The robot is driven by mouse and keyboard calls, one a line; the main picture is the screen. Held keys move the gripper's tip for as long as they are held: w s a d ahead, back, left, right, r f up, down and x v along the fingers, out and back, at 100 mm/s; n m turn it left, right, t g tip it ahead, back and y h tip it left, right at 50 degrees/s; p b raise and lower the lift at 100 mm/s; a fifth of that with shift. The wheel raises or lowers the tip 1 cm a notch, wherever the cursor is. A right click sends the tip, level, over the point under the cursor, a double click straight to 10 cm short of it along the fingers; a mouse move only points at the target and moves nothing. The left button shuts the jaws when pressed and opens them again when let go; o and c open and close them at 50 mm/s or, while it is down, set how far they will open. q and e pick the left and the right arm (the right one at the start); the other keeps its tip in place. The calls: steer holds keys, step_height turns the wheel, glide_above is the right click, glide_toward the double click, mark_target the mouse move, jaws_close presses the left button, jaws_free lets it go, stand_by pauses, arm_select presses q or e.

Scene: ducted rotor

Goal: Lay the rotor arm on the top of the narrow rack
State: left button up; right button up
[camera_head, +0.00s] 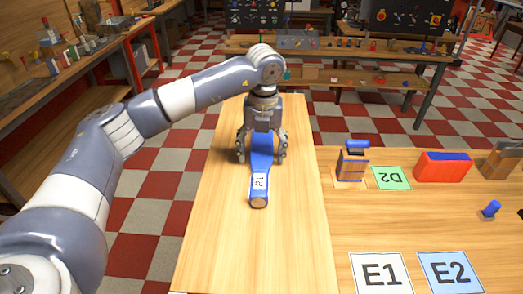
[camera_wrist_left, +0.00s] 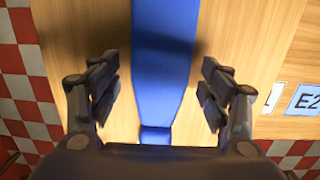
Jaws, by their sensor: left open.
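The blue rotor arm (camera_head: 262,150) lies lengthwise on the left wooden table, with a white P1 label near its rounded front end. My left gripper (camera_head: 262,157) points down over its far part, fingers open on either side. In the left wrist view, the blue rotor arm (camera_wrist_left: 163,60) runs between the two spread fingers of my left gripper (camera_wrist_left: 160,92), with a gap on each side. A small upright rack (camera_head: 351,167) with blue bands stands on the right table with a blue piece on top; I cannot tell whether it is the narrow rack. My right gripper is not in view.
A green D2 card (camera_head: 391,178), a red and blue block (camera_head: 443,166), a brown holder (camera_head: 503,162) and a blue knob (camera_head: 490,209) are on the right table. White E1 (camera_head: 381,273) and blue E2 (camera_head: 450,272) cards lie at its front. The left table's front is clear.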

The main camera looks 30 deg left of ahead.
mark_target(263, 155)
arm_select(q)
step_height(263, 155, up, 12)
steer(key=b, duration=0.1)
steer(key=shift+s+d+b, duration=0.3)
steer(key=shift+b, duration=0.05)
stand_by(0.4)
